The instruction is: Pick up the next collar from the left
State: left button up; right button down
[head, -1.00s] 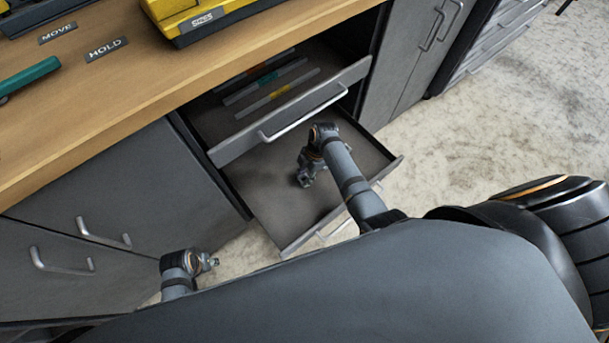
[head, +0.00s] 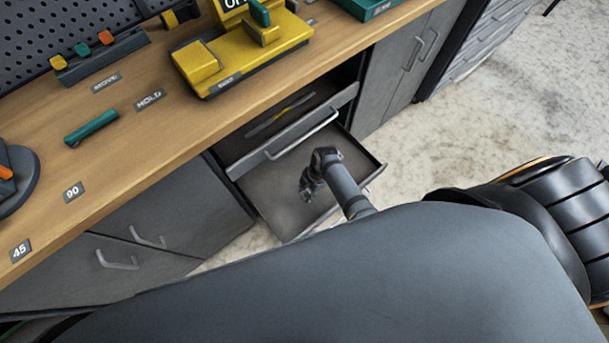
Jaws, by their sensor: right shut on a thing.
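My right gripper (head: 311,190) is inside the open lower drawer (head: 268,195), low over its bare floor. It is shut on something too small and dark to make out. No piece is clearly recognisable as a collar. On the bench at the back left, a dark rack (head: 103,58) carries small orange, teal and yellow pieces. The orange one (head: 106,38) is at its right end, the teal one (head: 82,48) in the middle and the yellow one (head: 58,62) at its left end. My left gripper is out of view.
The upper drawer (head: 300,134) hangs partly open above the lower one. On the bench stand a yellow device (head: 275,50), a teal bar (head: 91,127), a dark round base (head: 20,185) and a green box (head: 365,8). Floor (head: 470,120) to the right is clear.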

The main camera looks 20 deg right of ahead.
pick_arm(q)
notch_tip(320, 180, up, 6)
jog(key=p, duration=0.4)
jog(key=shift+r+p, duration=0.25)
jog(key=shift+p, duration=0.1)
pick_arm(e)
jog(key=s+a+r, duration=0.1)
jog(key=s+r, duration=0.1)
jog(key=s, duration=0.3)
jog(key=shift+s+r, duration=0.4)
